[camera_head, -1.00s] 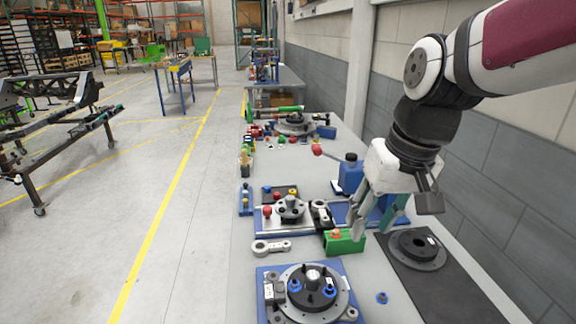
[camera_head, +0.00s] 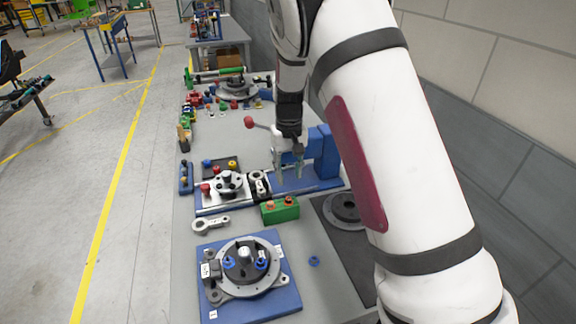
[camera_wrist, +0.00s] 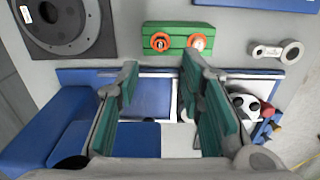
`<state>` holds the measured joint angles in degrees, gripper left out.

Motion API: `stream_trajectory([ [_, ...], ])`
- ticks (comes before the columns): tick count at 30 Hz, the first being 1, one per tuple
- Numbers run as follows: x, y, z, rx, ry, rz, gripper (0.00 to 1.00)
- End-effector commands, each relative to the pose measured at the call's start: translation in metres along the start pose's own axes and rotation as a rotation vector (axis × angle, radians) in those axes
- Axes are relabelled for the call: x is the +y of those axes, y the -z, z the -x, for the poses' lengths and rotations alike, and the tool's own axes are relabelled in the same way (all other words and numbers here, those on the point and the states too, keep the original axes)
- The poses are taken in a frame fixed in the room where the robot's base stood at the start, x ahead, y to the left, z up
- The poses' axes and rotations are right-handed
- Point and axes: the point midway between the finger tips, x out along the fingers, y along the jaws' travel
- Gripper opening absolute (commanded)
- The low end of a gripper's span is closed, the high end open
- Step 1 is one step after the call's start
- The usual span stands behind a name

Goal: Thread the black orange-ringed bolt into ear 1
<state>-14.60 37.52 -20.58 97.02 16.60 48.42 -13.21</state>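A green block (camera_head: 280,210) holds two orange-ringed bolts, a left one (camera_head: 270,205) and a right one (camera_head: 289,201). In the wrist view the green block (camera_wrist: 178,37) is at the top, with the left ring (camera_wrist: 160,42) and right ring (camera_wrist: 198,42). My gripper (camera_head: 290,174) is open and empty over the blue rail fixture, behind the block. In the wrist view its green-padded fingers (camera_wrist: 158,80) stand apart with nothing between them. The round grey housing (camera_head: 272,277) with side ears sits on a blue plate (camera_head: 270,305) in front. I cannot tell which ear is 1.
A blue clamp fixture (camera_head: 327,160) with a red-knobbed lever (camera_head: 249,122) stands close to my gripper. A dark round flange (camera_head: 343,206) is at the right. A wall runs along the right.

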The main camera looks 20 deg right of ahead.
Motion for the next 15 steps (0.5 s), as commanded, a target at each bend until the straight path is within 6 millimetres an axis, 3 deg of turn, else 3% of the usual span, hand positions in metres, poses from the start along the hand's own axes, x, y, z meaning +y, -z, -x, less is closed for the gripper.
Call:
stream_trajectory([
  [15, 0.000, 0.000, -0.051, -0.001, 0.001, -0.001, 0.35],
])
